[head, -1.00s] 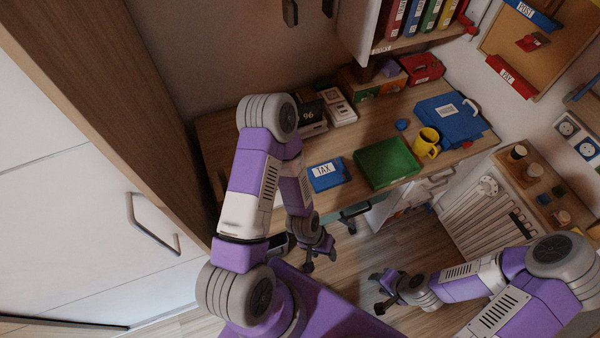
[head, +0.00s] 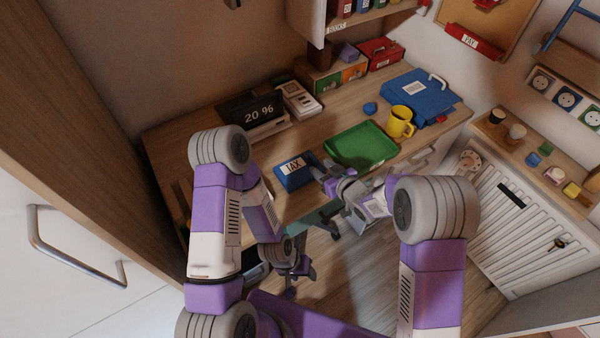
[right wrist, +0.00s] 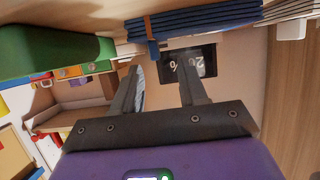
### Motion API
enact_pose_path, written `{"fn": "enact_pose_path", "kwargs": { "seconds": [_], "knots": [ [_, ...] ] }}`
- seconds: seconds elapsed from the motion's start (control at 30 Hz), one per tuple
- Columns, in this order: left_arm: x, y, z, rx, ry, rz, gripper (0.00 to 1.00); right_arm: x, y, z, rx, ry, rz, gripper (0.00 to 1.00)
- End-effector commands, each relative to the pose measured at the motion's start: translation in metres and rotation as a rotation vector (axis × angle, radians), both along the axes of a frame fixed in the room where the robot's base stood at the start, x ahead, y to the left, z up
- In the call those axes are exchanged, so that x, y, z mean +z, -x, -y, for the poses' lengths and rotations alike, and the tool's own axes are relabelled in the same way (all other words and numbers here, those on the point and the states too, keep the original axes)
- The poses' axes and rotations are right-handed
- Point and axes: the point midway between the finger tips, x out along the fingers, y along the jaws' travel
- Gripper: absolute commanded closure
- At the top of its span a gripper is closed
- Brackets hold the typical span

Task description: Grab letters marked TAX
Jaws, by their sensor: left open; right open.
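A blue bundle of letters marked TAX (head: 293,168) lies on the wooden desk, left of the green tray. In the right wrist view, the stacked blue letters (right wrist: 215,22) with a brown band show at the top, beyond the fingertips. My right gripper (head: 324,178) is open and empty, close to the right edge of the bundle in the head view. Its two dark fingers (right wrist: 160,75) are apart with nothing between them. My left gripper (head: 292,282) is open and low in front of the desk, away from the letters.
The green tray (head: 342,148) is just right of the letters, with a yellow mug (head: 400,122) and blue case (head: 425,92) beyond. A screen reading 20 % (head: 256,112) stands behind. The desk (head: 172,138) is clear at left. A radiator (head: 500,230) stands at right.

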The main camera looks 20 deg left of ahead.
Motion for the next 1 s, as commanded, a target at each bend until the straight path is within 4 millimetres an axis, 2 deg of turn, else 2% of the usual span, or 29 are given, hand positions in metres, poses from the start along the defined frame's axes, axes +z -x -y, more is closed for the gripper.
{"fn": "enact_pose_path", "kwargs": {
  "seconds": [0.4,0.7,1.0],
  "knots": [
    [-0.016,0.000,0.000,0.000,0.000,0.000,0.47,-0.018,-0.034,-0.033,-0.001,0.002,0.000,0.57],
    [-0.016,0.000,0.000,0.000,0.000,0.000,0.47,-0.018,-0.037,-0.037,-0.003,0.000,-0.003,0.57],
    [-0.016,0.000,0.000,0.000,0.000,0.000,0.47,-0.018,-0.037,-0.036,-0.003,0.000,-0.003,1.00]
  ]
}}
